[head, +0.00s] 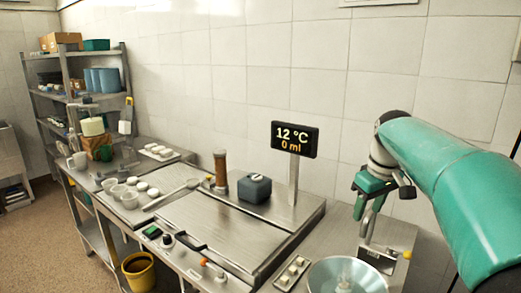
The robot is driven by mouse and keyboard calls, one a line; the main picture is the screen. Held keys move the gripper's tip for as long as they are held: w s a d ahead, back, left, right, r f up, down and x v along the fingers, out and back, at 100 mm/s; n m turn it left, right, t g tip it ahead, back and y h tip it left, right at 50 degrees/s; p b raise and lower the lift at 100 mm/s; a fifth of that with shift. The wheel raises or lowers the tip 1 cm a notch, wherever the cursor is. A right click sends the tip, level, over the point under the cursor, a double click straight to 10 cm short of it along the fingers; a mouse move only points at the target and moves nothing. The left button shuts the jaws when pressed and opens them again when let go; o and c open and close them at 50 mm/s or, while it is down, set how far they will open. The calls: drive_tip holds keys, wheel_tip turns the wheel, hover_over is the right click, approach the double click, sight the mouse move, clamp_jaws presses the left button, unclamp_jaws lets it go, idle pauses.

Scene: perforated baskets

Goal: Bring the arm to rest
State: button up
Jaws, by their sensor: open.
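My green arm comes in from the right edge and bends down at a grey joint. My gripper (366,217) hangs from it at the right, pointing down, above the counter near a glass bowl (347,277). Its jaws are open, and I see nothing held between them. Whether the fingertips touch the small metal device (380,259) behind the bowl is hard to tell.
A steel counter holds a flat metal plate (205,222), a display post (294,140), a dark blue box (254,188), a brown cylinder (220,170) and white cups (128,199). A loaded shelf (73,99) stands at the back left. A yellow bucket (138,270) is below. Floor at left is clear.

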drive_tip(key=s+a+f+m+t+h, duration=0.1)
drive_tip(key=s+a, duration=0.3)
drive_tip(key=s, duration=0.3)
drive_tip(key=s+a+f+m+t, duration=0.1)
drive_tip(key=s+a+m, duration=0.1)
drive_tip(key=s+a, duration=0.35)
drive_tip(key=s+f+m, duration=0.1)
drive_tip(key=s+f, duration=0.2)
drive_tip(key=s, duration=0.3)
drive_tip(key=s+f+m+t, duration=0.1)
drive_tip(key=s+f, duration=0.3)
drive_tip(key=s, duration=0.2)
drive_tip(key=shift+s+a+f+y, duration=0.3)
drive_tip(key=shift+s+a, duration=0.05)
drive_tip(key=shift+s, duration=0.05)
